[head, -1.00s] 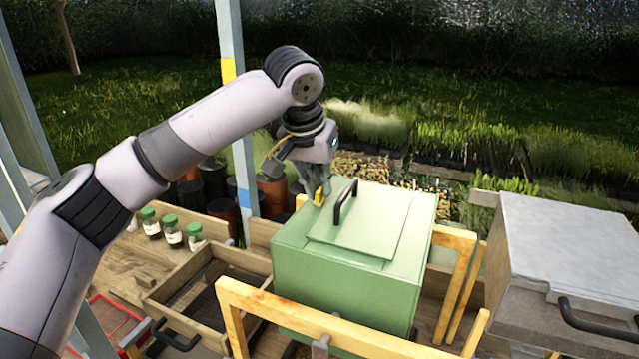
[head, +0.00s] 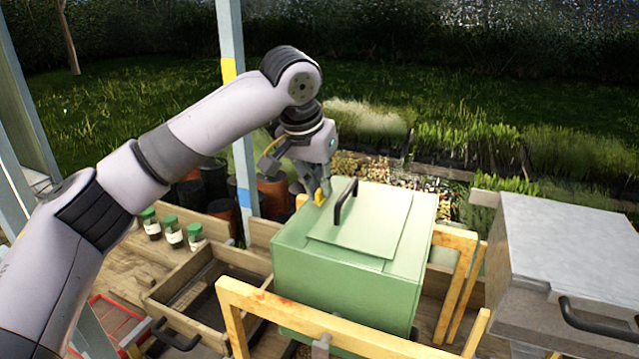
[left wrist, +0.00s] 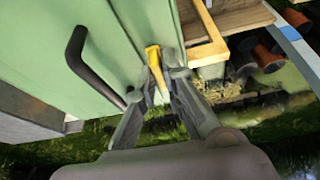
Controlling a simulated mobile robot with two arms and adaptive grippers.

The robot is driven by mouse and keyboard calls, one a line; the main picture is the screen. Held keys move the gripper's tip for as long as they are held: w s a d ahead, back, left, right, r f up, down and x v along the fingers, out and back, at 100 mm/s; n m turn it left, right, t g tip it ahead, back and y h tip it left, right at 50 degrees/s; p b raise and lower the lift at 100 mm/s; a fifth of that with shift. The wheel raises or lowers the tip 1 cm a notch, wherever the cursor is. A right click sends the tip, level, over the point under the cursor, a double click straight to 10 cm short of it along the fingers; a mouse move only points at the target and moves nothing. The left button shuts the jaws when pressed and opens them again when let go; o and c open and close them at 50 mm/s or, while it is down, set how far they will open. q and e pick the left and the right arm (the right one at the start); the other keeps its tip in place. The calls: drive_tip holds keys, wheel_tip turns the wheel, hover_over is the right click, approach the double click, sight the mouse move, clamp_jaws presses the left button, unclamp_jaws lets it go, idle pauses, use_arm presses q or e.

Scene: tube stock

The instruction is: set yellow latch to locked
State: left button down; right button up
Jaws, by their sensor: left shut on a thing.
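The yellow latch (head: 319,196) is a small yellow lever at the far left edge of the green box (head: 340,265), beside the black lid handle (head: 346,201). It also shows in the left wrist view (left wrist: 153,54), against the green box side. My left gripper (head: 322,190) reaches down over that edge. Its fingers (left wrist: 160,85) are shut on the yellow latch, one on each side of it. The fingers hide part of the latch, so I cannot tell its exact setting. The box lid lies closed. My right gripper is not in view.
A wooden frame (head: 262,301) surrounds the green box. An open wooden drawer (head: 205,290) and several green-capped jars (head: 172,232) are to the left. A grey box with a black handle (head: 570,250) stands at right. A blue-grey post (head: 232,110) rises behind my arm.

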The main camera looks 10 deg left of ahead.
use_arm(q)
drive_tip(key=shift+m, duration=0.3)
drive_tip(key=m, duration=0.1)
drive_tip(key=m+h, duration=0.1)
drive_tip(key=m, duration=0.1)
drive_tip(key=shift+d+m+g+h, duration=0.1)
drive_tip(key=shift+m+g+h, duration=0.2)
drive_tip(key=m+g+h, duration=0.1)
drive_tip(key=m, duration=0.3)
drive_tip(key=shift+m, duration=0.3)
drive_tip(key=m+g, duration=0.1)
drive_tip(key=m, duration=0.3)
drive_tip(key=shift+d+r+g+h, duration=0.1)
drive_tip(key=shift+g+h, duration=0.3)
drive_tip(key=shift+s+m+g, duration=0.1)
drive_tip(key=shift+m+g, duration=0.7)
drive_tip(key=shift+m, duration=1.3)
drive_tip(key=c, duration=1.7)
unclamp_jaws()
